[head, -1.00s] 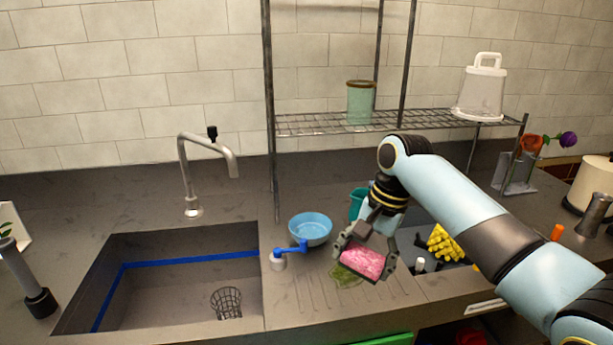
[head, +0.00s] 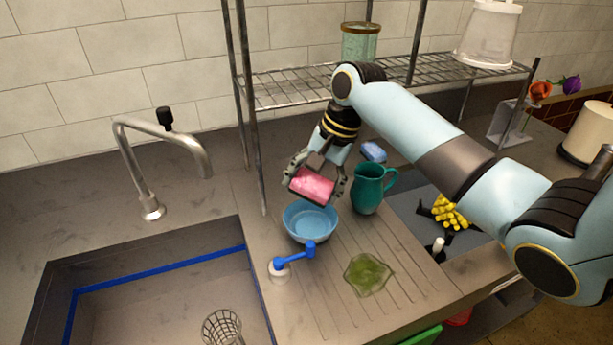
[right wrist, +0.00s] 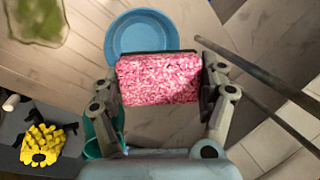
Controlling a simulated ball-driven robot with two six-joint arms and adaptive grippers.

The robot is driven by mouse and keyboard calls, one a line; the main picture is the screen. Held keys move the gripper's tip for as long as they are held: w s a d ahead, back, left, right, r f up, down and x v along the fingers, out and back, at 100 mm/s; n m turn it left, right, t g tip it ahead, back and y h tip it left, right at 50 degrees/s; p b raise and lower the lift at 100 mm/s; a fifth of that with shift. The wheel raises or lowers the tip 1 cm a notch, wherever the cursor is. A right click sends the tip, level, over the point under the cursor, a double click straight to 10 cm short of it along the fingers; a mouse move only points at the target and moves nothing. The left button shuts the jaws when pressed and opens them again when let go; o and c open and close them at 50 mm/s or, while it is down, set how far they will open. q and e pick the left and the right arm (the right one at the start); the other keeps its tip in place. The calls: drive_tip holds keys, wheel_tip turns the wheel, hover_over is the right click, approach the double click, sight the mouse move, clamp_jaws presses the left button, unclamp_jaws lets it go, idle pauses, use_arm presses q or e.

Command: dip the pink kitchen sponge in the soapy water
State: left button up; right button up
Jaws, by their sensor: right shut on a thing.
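The pink kitchen sponge (head: 311,185) is held in my right gripper (head: 314,186), which is shut on it. In the head view the sponge is above the back of the blue bowl (head: 309,222). The right wrist view shows the pink sponge (right wrist: 160,79) between both fingers, overlapping the near part of the blue bowl (right wrist: 141,32). The bowl's inside looks pale blue; I cannot tell the liquid level. The sponge seems to be above the rim, not in the bowl. My left gripper is not in view.
A teal pitcher (head: 368,190) stands close right of the bowl. A green patch (head: 368,274) lies on the drainboard. A rack post (head: 250,130) rises behind, left of the bowl. The sink (head: 150,300) is at left.

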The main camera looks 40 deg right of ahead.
wheel_tip(320, 180, down, 2)
drive_tip(key=shift+b, duration=1.1)
wheel_tip(320, 180, down, 3)
drive_tip(key=b, duration=0.3)
drive_tip(key=shift+r+b, duration=0.1)
drive_tip(key=shift+b, duration=0.25)
drive_tip(key=shift+f+b, duration=0.3)
drive_tip(key=shift+b, duration=0.05)
drive_tip(key=shift+f, duration=1.65)
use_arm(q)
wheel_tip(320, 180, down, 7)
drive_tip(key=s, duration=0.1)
use_arm(e)
drive_tip(key=shift+s+f, duration=0.15)
